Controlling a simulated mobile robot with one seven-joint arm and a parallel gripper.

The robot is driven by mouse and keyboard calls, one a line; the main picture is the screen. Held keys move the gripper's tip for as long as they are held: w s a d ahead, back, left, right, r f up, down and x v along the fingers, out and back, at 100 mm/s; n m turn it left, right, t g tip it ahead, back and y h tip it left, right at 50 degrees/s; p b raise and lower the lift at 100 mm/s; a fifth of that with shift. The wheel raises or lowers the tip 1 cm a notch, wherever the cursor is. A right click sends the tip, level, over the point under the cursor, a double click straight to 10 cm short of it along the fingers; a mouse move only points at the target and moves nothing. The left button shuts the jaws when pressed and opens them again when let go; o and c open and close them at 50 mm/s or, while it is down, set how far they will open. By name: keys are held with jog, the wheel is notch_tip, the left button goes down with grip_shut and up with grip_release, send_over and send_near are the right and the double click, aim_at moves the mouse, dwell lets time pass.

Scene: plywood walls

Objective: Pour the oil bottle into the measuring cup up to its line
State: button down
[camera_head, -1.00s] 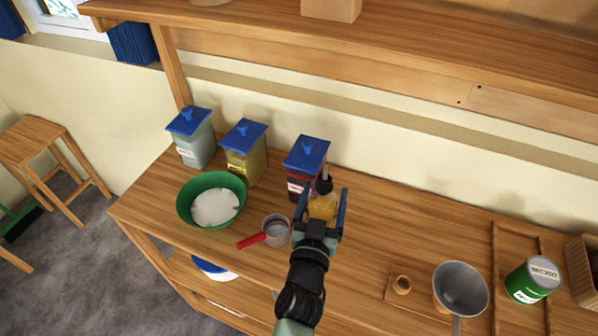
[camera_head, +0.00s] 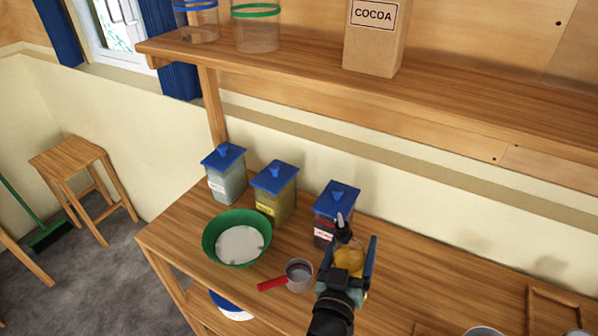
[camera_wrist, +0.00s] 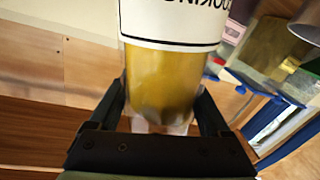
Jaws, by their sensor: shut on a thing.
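The oil bottle (camera_head: 349,257) holds yellow oil and has a dark spout at its top. My gripper (camera_head: 352,262) is shut on it. In the wrist view the bottle (camera_wrist: 160,80) stands between the two fingers, with a white label partly cut off by the frame's top edge. The measuring cup (camera_head: 299,277) is a small grey metal cup with a red handle (camera_head: 272,284). It sits on the counter to the left of my gripper. Its inside shows greyish, and I cannot make out its line or any oil in it.
A green bowl (camera_head: 209,247) with white contents stands left of the cup. Blue-lidded canisters (camera_head: 226,178), (camera_head: 273,195), (camera_head: 334,212) stand along the back. A wooden shelf (camera_head: 300,75) overhead carries a cocoa bag (camera_head: 374,38) and jars. The counter (camera_head: 450,270) to the right is mostly clear.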

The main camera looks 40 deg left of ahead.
jog(key=shift+w+d+f+n+b, duration=0.1)
jog(key=shift+n+b, duration=0.1)
jog(key=shift+n, duration=0.55)
jog(key=shift+d+f+n+b, duration=0.1)
jog(key=shift+n+b, duration=0.1)
jog(key=shift+n, duration=0.55)
jog(key=shift+a+f+n+b, duration=0.15)
jog(key=shift+f+n+b, duration=0.15)
jog(key=shift+n, duration=0.5)
jog(key=f+n+b, duration=0.1)
jog(key=b, duration=0.1)
jog(key=d+f+n+b, duration=0.1)
jog(key=b, duration=0.1)
jog(key=shift+w+d+n, duration=0.25)
jog(key=shift+n, duration=0.15)
jog(key=shift+d+f+b, duration=0.1)
jog(key=shift+d+b, duration=0.05)
jog(key=shift+b, duration=0.45)
jog(key=shift+w+d+n, duration=0.15)
jog(key=shift+n, duration=0.15)
jog(key=shift+w+d+f+n+b, duration=0.15)
jog(key=shift+d+f+n+b, duration=0.3)
jog(key=shift+n+b, duration=0.55)
jog(key=shift+w+d+f+n+b, duration=0.1)
jog(key=shift+d+f+n+b, duration=0.1)
jog(key=shift+f+n+b, duration=0.9)
dwell(0.3)
